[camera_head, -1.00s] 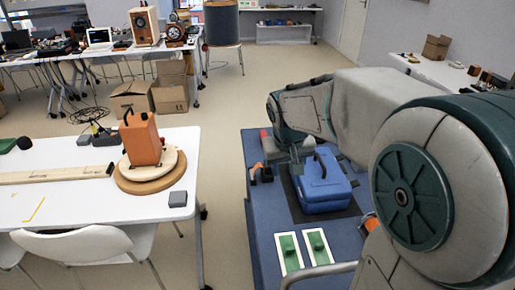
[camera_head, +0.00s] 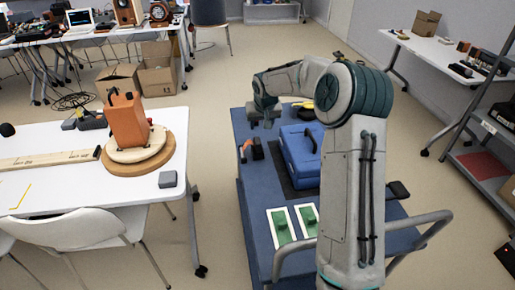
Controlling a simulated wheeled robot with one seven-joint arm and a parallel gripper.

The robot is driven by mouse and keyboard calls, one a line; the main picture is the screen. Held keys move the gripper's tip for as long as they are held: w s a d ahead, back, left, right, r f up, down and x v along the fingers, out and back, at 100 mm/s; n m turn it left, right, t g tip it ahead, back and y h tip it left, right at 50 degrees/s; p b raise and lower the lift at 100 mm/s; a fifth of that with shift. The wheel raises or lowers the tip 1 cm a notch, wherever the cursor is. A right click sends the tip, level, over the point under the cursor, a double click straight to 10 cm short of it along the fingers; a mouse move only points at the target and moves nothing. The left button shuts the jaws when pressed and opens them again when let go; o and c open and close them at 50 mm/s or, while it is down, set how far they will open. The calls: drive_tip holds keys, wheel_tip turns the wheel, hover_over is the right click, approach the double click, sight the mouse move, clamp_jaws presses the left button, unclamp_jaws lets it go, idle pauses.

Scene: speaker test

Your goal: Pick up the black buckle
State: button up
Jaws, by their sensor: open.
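I cannot single out the black buckle for certain. A small dark piece (camera_head: 258,150) lies on the blue cart top (camera_head: 246,190), next to an orange piece (camera_head: 244,148), left of the blue case (camera_head: 297,160); it is too small to name. Another small dark piece (camera_head: 97,152) is at the right end of the wooden plank on the white table. My gripper (camera_head: 262,122) hangs over the far left part of the cart, beyond the small dark piece and apart from it. It is open, with nothing visible in it. My arm hides the cart's right side.
Two white-framed panels with green blocks (camera_head: 284,226) lie at the cart's near end. A yellow item (camera_head: 307,104) is near my forearm. The white table (camera_head: 60,185) holds an orange container (camera_head: 126,122) on a round wooden board. Floor shows between table and cart.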

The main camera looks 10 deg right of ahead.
sight(258, 141)
drive_tip(key=x, duration=0.8)
drive_tip(key=shift+f+p, duration=0.1)
drive_tip(key=shift+p, duration=0.2)
drive_tip(key=shift+a+p+x, duration=0.15)
drive_tip(key=shift+p+x, duration=0.15)
drive_tip(key=shift+x, duration=1)
drive_tip(key=shift+a+p+x, duration=0.15)
drive_tip(key=shift+p+x, duration=0.1)
drive_tip(key=shift+x, duration=1.05)
drive_tip(key=shift+s, duration=0.15)
drive_tip(key=c, duration=1)
